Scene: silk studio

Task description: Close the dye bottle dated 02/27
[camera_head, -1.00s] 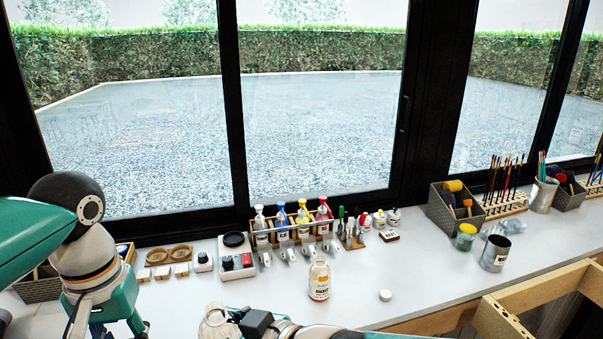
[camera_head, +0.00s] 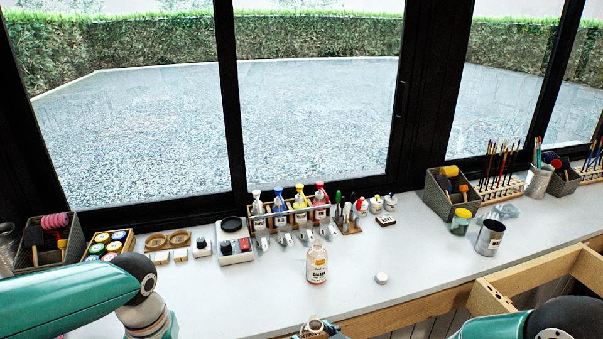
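An open-looking clear bottle with a white label and an orange band (camera_head: 316,262) stands upright near the front middle of the table. Its label text is too small to read a date. A white round cap (camera_head: 381,278) lies on the table to its right, apart from it. Several spray-type bottles with white, blue, yellow and red tops stand in a wooden rack (camera_head: 288,215) behind. My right gripper (camera_head: 318,328) shows only in part at the bottom edge, in front of the bottle and apart from it; its fingers are unclear. My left arm enters at lower left; its gripper is out of view.
Small bottles (camera_head: 376,204) and a tool holder stand right of the rack. A scale-like white device (camera_head: 234,241) is left of it. A metal can (camera_head: 490,237) and yellow-lidded jar (camera_head: 461,221) stand right. The table (camera_head: 420,256) right of the cap is clear.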

